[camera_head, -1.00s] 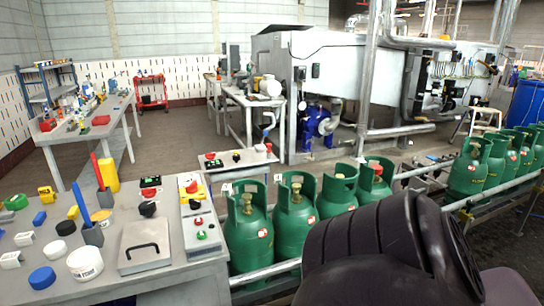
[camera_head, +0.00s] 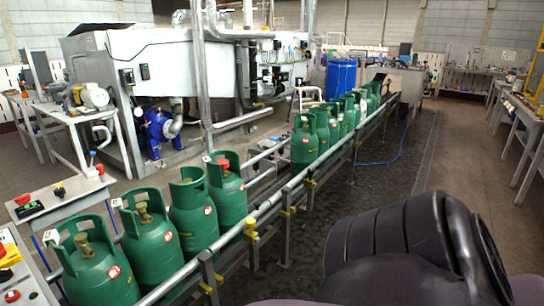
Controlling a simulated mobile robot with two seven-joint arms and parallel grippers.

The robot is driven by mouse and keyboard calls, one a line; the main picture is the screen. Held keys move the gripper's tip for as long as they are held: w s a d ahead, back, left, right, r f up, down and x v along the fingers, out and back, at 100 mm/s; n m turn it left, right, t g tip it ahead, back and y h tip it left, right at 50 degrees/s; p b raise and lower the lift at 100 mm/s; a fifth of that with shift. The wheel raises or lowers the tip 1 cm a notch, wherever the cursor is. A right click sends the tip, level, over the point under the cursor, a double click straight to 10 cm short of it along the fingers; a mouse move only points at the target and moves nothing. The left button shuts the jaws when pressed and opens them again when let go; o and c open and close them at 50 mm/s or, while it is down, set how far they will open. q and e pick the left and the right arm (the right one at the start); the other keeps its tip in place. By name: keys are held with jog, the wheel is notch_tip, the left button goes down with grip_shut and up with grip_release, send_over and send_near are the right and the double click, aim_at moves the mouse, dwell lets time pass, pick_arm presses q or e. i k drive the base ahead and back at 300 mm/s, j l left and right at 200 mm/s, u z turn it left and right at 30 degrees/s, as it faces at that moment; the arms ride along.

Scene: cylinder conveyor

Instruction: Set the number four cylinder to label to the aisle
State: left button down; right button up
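Green gas cylinders stand upright in a row along the conveyor rail (camera_head: 262,207). The nearest group has a cylinder at the lower left (camera_head: 103,272), a second (camera_head: 153,242), a third (camera_head: 195,218) and a fourth cylinder with a red cap (camera_head: 229,201). Each of these bears a small round red-and-white label. Small white tags stand beside some of them, too small to read for sure. Farther along, past a gap, several more green cylinders (camera_head: 303,150) stand in line. Neither gripper is in view. A dark part of my own body fills the lower right.
A worktable corner with buttons (camera_head: 20,285) is at the lower left. A small control table (camera_head: 62,205) stands behind the near cylinders. An open floor aisle (camera_head: 455,150) runs right of the conveyor, with benches (camera_head: 527,115) beyond.

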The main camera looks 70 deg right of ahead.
aim_at(226, 187)
jog(key=z, duration=1.85)
jog(key=i+l+u, duration=0.15)
jog(key=i, duration=0.35)
jog(key=i+l+u, duration=0.15)
jog(key=i, duration=0.35)
jog(key=i+l+u, duration=0.1)
jog(key=i+l, duration=0.3)
jog(key=i+l+u, duration=0.15)
jog(key=i+l, duration=0.2)
jog(key=i, duration=0.2)
